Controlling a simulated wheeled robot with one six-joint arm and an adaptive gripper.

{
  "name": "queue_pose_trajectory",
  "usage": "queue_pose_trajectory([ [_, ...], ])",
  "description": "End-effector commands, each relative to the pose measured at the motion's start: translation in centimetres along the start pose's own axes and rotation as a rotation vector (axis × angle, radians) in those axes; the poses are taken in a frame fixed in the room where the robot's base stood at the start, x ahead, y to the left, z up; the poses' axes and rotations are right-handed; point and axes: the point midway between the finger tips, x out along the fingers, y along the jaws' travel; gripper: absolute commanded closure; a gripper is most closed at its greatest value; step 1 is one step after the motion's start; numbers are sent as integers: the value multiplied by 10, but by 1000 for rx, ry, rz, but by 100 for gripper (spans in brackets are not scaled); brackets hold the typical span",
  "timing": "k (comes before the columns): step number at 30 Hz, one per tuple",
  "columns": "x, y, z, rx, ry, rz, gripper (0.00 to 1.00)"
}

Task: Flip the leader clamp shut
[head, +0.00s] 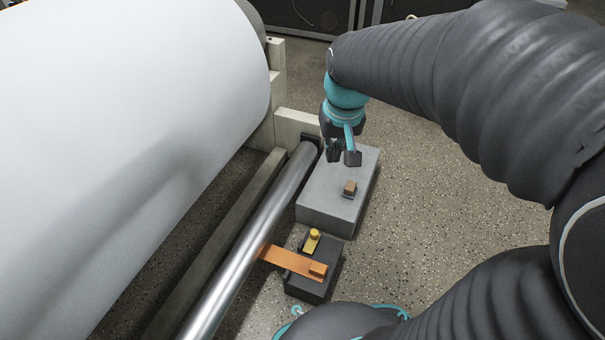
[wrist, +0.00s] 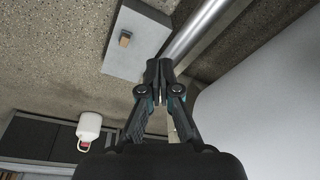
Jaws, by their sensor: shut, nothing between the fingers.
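The leader clamp is a dark block (head: 325,288) with a short yellow lever (head: 312,240) at its far side. The lever appears raised, but its exact angle is hard to tell. An orange leader strip (head: 285,259) runs from the steel roller (head: 240,255) across the block and ends at a small orange piece (head: 318,269). My gripper (head: 343,158) is over the far part of the grey box, beyond the clamp and apart from it. In the wrist view my gripper (wrist: 159,70) is shut and empty. The clamp is out of that view.
A grey box (head: 330,205) with a small brown block (head: 350,187) on it stands between my gripper and the clamp. A large white paper roll (head: 130,130) fills the left. A white container (wrist: 90,126) shows in the wrist view.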

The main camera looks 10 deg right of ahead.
Motion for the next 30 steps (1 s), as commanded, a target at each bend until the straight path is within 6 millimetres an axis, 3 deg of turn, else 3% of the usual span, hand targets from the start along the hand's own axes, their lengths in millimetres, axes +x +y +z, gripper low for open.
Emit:
queue_pose_trajectory([
  [6, 45, -2, -49, 17, -120, 1, 100],
  [15, 131, -3, -98, 40, -273, 4, 100],
  [21, 200, -2, -114, 56, -376, 7, 100],
  [30, 294, -2, -114, 77, -500, 12, 100],
])
